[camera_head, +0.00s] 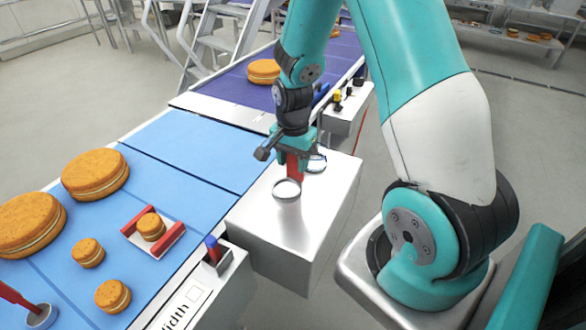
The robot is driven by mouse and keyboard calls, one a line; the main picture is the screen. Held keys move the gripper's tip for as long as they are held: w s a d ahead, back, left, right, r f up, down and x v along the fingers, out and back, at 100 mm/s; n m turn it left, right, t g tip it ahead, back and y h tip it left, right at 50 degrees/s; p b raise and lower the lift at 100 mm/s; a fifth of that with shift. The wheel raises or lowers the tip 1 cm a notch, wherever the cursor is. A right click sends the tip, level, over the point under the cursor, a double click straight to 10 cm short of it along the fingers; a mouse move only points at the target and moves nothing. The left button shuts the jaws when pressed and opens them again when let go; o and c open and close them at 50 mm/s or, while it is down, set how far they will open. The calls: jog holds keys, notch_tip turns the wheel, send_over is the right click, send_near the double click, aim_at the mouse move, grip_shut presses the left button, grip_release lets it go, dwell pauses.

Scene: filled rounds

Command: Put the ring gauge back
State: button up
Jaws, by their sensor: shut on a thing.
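The ring gauge (287,188) has a red handle and a pale round ring end. My gripper (292,152) is shut on its red handle, with the ring hanging below the fingers over the top of the metal box (325,205). I cannot tell whether the ring touches the box top. A second round, pale piece with a bluish edge (316,163) is on the box just behind and right of the gauge, partly hidden by the gripper.
The blue belt (190,145) at left bears large and small filled rounds (88,253). A red-sided gauge (138,218) lies around one small round. A red-handled tool (42,316) is at lower left. A blue-and-red piece (213,250) stands near the belt edge.

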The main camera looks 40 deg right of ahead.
aim_at(293, 179)
jog(key=shift+f+p, duration=0.3)
jog(key=shift+f, duration=1.6)
jog(key=shift+f, duration=0.2)
jog(key=o, duration=0.9)
jog(key=shift+o, duration=0.2)
jog(key=shift+r, duration=0.15)
